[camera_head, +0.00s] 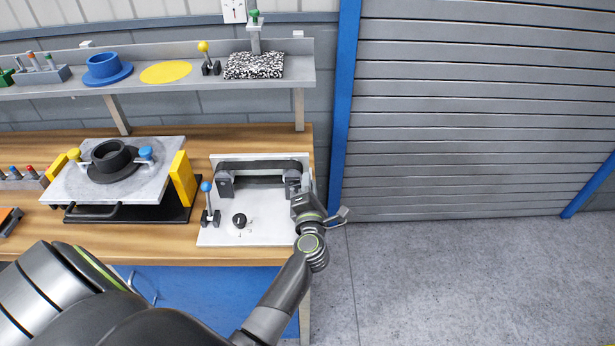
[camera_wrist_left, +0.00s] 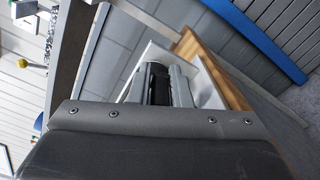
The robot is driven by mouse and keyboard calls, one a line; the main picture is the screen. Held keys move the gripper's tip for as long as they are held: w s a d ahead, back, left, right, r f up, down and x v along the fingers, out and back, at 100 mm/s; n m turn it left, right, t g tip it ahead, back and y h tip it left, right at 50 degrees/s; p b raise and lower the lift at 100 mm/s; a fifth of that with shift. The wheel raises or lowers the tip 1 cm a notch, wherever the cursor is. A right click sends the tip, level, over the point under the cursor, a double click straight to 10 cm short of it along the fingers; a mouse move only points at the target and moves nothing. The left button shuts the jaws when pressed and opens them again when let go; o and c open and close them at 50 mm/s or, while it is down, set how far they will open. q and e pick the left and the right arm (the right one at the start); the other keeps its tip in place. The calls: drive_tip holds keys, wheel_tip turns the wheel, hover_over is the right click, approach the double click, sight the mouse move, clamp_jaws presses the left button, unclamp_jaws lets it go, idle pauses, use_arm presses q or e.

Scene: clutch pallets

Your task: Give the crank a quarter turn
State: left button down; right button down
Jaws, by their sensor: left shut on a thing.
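A white panel (camera_head: 225,233) on the bench carries a black belt (camera_head: 262,168) running over a roller at each side. My left gripper (camera_head: 297,189) is at the panel's right side, just in front of the right-hand roller. It is shut on the crank there; the gripper covers most of the crank, so its angle cannot be read. In the left wrist view the gripper's fingers (camera_wrist_left: 165,85) point toward the panel (camera_wrist_left: 207,88), with a dark part beside them. My right gripper is not in view.
A blue-knobbed lever (camera_head: 207,204) and a black knob (camera_head: 240,220) stand on the panel, left of my gripper. A stone-grey plate (camera_head: 70,185) with a black ring (camera_head: 111,156) stands further left. The shelf (camera_head: 210,79) runs behind. Floor right of the bench is clear.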

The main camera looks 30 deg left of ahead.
use_arm(q)
drive_tip(key=shift+f+m+p, duration=0.3)
drive_tip(key=shift+f+m, duration=0.1)
drive_tip(key=shift+m, duration=0.2)
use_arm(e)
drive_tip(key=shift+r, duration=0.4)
use_arm(q)
drive_tip(key=shift+f, duration=0.15)
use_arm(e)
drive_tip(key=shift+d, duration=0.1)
use_arm(q)
drive_tip(key=c, duration=1.4)
unclamp_jaws()
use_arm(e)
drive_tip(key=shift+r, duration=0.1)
use_arm(q)
drive_tip(key=shift+d, duration=0.15)
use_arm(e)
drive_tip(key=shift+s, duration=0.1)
